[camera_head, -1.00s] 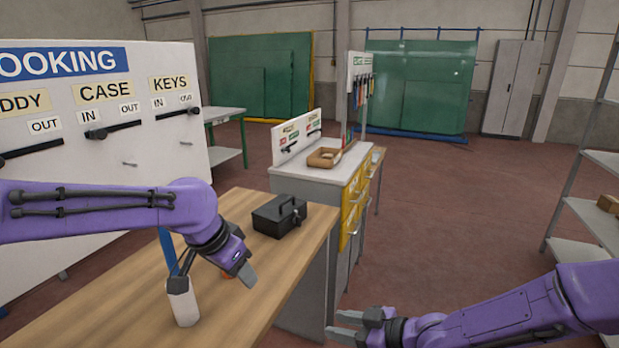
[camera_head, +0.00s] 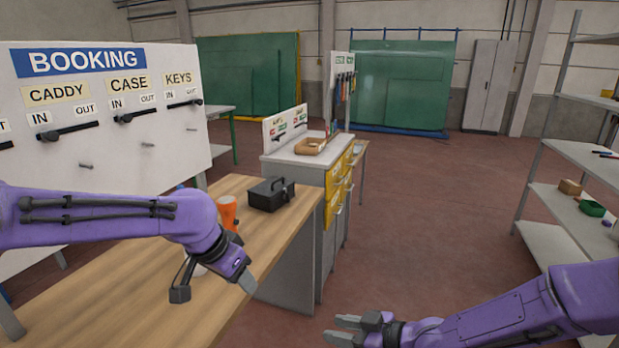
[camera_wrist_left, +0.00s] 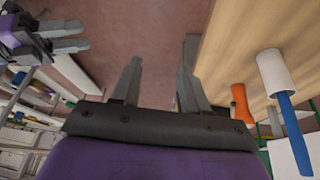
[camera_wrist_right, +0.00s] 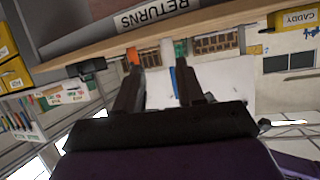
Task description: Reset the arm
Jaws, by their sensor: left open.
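My left gripper (camera_head: 214,288) hangs over the wooden table, its fingers spread with nothing between them. The left wrist view also shows its fingers (camera_wrist_left: 160,80) apart and empty. My right gripper (camera_head: 336,329) is low at the bottom centre, over the floor to the right of the table. Its fingers are apart and empty, also in the right wrist view (camera_wrist_right: 158,82). Both arms are bent forward in front of me.
A booking board (camera_head: 185,140) stands behind. Shelves (camera_head: 552,212) stand at right. Open floor (camera_head: 430,200) lies between.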

